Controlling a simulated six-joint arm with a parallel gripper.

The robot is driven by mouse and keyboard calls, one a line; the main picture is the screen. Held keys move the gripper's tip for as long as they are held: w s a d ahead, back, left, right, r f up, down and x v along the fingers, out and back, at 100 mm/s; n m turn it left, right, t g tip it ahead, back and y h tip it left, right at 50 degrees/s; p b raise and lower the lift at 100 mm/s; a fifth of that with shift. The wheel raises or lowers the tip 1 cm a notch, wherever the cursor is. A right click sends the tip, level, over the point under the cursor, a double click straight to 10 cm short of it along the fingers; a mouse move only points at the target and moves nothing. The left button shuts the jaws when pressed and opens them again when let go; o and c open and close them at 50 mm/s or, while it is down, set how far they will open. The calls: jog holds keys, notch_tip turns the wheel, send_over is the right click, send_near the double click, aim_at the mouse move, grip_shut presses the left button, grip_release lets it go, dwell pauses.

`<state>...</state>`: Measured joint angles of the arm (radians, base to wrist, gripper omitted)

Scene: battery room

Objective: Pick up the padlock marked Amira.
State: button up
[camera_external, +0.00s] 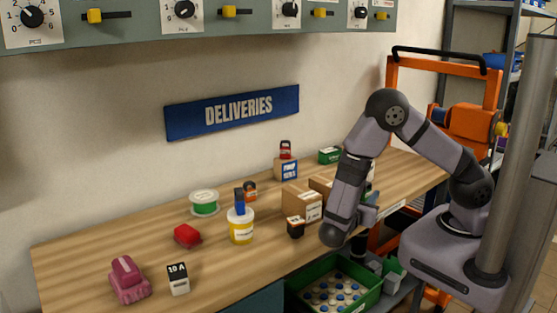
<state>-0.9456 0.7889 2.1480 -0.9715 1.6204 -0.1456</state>
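A small red item (286,153) with a dark top and a pale band stands on a cardboard box with a blue label (286,171), at the back of the bench. It looks like a padlock, but its marking is too small to read. I cannot make out the name Amira on anything in view. My gripper (369,214) is at the bench's front right, beyond my wrist and well to the right of the red item. It is partly hidden, and its fingers are too unclear to tell open from shut.
The wooden bench (95,253) also holds a magenta object (128,281), a "10 A" block (178,279), a red object (187,236), a green spool (204,203), a yellow-labelled tub (241,229) and cardboard boxes (301,202). A green crate (368,297) sits below.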

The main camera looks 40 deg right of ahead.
aim_at(366, 192)
jog(key=shift+w+a+f+n+t, duration=0.15)
jog(key=shift+w+a+n+t, duration=0.15)
jog(key=shift+a+t, duration=0.15)
jog(key=shift+w+a+f+n+t, duration=0.15)
jog(key=shift+a+n+t, duration=0.15)
jog(key=shift+a+t, duration=0.15)
jog(key=shift+p+x, duration=0.45)
jog(key=shift+x, duration=1.15)
jog(key=shift+p+x, duration=0.7)
jog(key=shift+x, duration=1.45)
jog(key=shift+c, duration=0.3)
jog(key=shift+a, duration=0.1)
grip_shut()
